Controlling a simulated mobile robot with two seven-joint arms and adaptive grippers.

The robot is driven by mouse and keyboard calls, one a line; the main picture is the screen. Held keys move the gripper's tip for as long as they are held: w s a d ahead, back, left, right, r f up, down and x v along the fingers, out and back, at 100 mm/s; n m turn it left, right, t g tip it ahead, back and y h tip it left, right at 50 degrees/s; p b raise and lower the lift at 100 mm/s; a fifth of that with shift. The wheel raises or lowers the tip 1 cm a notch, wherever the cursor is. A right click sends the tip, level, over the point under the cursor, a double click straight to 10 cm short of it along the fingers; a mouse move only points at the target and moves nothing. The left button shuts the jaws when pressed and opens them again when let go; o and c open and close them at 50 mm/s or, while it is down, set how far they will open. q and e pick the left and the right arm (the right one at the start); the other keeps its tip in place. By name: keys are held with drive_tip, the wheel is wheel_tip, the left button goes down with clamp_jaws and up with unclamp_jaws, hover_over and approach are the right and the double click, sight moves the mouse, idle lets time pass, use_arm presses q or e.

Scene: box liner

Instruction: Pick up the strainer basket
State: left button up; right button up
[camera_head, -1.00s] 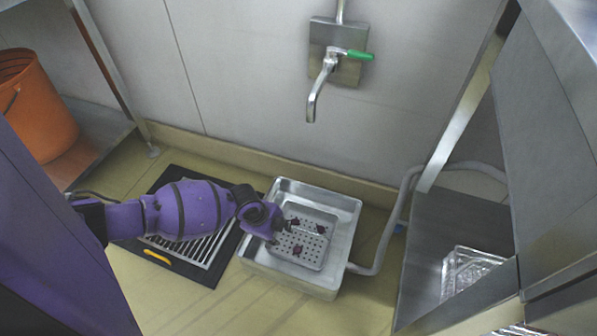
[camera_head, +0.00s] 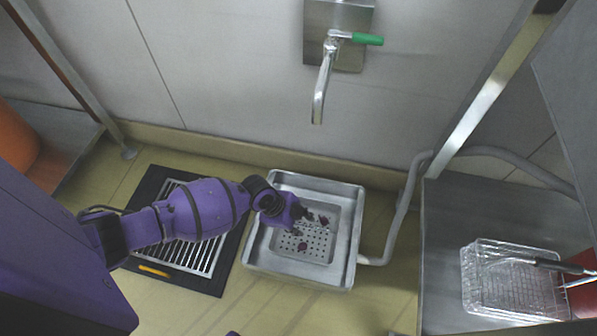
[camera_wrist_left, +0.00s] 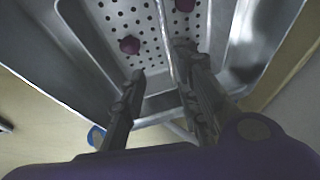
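The strainer basket (camera_head: 318,249) is a shallow metal tray with a perforated floor. It sits inside a square metal sink (camera_head: 353,228) on the floor and holds a few small dark purple pieces (camera_head: 302,246). The perforated floor (camera_wrist_left: 112,20) shows beyond the fingertips. My right gripper is not in view.
A tap (camera_head: 322,85) with a green lever is on the wall above the sink. A grey hose (camera_head: 402,205) runs right of it. A dark-framed grate (camera_head: 204,250) lies left. A clear container (camera_head: 505,287) stands on a metal surface at right. An orange bucket (camera_head: 14,141) is far left.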

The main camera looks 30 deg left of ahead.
sight(308, 226)
use_arm(q)
drive_tip(key=shift+w+f+b, duration=0.2)
drive_tip(key=shift+f+b, duration=0.1)
drive_tip(key=shift+f, duration=0.2)
drive_tip(key=shift+w+f+b, duration=0.2)
drive_tip(key=shift+f+b, duration=0.1)
drive_tip(key=shift+f, duration=0.2)
drive_tip(key=shift+w+d+f+b, duration=0.3)
drive_tip(key=shift+f+b, duration=0.1)
drive_tip(key=shift+f, duration=0.15)
drive_tip(key=b+x, duration=0.2)
drive_tip(key=x, duration=0.1)
drive_tip(key=b+x, duration=0.1)
drive_tip(key=shift+w+f, duration=0.1)
drive_tip(key=shift+w, duration=0.25)
drive_tip(key=shift+c, duration=0.5)
clamp_jaws()
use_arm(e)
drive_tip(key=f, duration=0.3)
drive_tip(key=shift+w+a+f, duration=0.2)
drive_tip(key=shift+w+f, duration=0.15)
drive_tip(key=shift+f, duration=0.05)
